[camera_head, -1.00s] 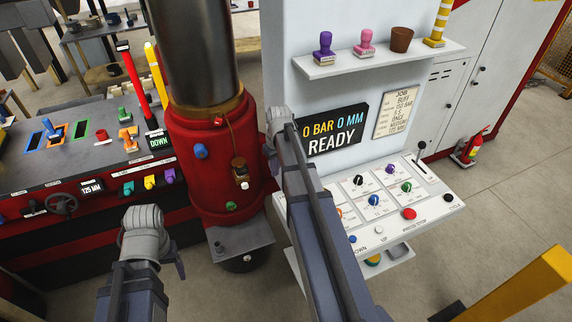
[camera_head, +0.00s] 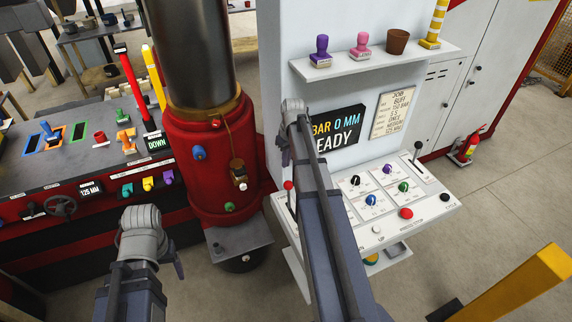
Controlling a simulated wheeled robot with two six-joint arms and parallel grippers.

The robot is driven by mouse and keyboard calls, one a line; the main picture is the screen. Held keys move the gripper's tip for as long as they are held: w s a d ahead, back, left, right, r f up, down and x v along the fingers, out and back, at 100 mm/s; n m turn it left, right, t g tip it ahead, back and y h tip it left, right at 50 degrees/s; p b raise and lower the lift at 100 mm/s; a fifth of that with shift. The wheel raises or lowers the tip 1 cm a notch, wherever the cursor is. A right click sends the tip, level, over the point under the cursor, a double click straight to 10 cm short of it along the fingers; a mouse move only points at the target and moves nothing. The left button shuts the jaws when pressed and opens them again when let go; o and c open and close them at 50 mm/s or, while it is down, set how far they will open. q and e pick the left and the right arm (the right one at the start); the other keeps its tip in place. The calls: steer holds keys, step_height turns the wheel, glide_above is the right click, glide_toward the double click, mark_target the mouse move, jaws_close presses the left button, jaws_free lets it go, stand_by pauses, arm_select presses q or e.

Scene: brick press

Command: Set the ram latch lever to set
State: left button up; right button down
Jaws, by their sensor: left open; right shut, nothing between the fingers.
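No label for the ram latch lever is readable, so I cannot tell which lever it is. A red-knobbed lever (camera_head: 289,187) stands upright at the left end of the white console (camera_head: 375,225). A black-knobbed lever (camera_head: 417,150) stands at the console's right end. On the bench at left are a tall red lever (camera_head: 131,82) and a yellow one (camera_head: 152,75). My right gripper (camera_head: 285,157) is shut and empty, in front of the console's back panel, above the red-knobbed lever. My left gripper (camera_head: 178,262) is open, low in front of the red press; its fingers are mostly hidden.
The red press cylinder (camera_head: 205,180) stands between bench and console. The display (camera_head: 338,135) is partly covered by my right arm. A shelf (camera_head: 375,62) holds stamps and a brown pot. A yellow post (camera_head: 525,285) is at lower right.

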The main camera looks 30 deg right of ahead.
steer(key=b, duration=0.8)
glide_above(289, 195)
steer(key=w, duration=0.4)
step_height(289, 195, down, 9)
steer(key=shift+d, duration=0.15)
steer(key=shift+r, duration=0.1)
